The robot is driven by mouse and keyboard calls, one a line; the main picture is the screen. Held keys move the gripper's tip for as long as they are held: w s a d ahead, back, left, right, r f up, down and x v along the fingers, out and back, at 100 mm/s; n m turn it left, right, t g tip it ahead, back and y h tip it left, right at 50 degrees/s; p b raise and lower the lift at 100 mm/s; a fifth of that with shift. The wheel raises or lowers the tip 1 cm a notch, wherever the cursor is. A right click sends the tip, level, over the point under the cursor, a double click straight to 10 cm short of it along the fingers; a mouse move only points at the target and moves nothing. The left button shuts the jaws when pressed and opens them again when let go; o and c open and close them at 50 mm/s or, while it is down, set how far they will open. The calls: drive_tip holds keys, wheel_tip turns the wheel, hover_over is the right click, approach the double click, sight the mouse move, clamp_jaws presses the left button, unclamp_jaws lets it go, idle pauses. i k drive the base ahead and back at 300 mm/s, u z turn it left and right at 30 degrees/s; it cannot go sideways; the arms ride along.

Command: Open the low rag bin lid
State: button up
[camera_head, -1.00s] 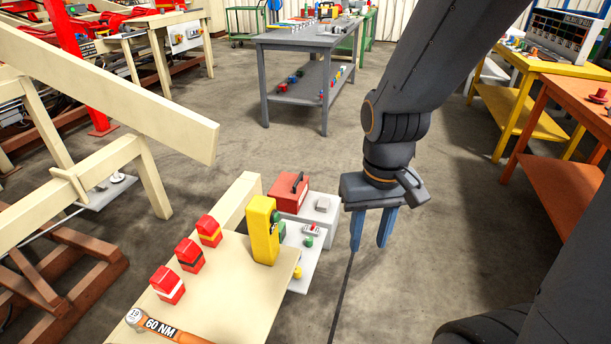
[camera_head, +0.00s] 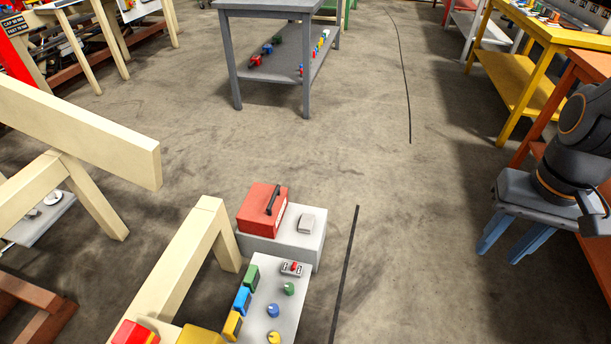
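A red box with a black bar handle on top (camera_head: 262,209) sits on a low grey block (camera_head: 307,248) at the lower middle. It is the only thing in view that looks like a lidded rag bin, and no label on it is readable. Its top looks closed. My gripper (camera_head: 509,243) is at the right edge, well to the right of the red box and apart from it. Its two blue fingers point down with a gap between them, and nothing shows in the gap.
A pale shelf (camera_head: 262,300) with coloured blocks and knobs is in front. A wooden beam (camera_head: 190,255) stands left. An orange table (camera_head: 590,70) is near my arm. Open floor (camera_head: 410,220) lies between.

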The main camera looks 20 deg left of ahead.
sight(262, 204)
drive_tip(key=u, duration=0.1)
drive_tip(key=i, duration=0.95)
drive_tip(key=u, duration=0.95)
drive_tip(key=i, duration=0.6)
drive_tip(key=u, duration=0.5)
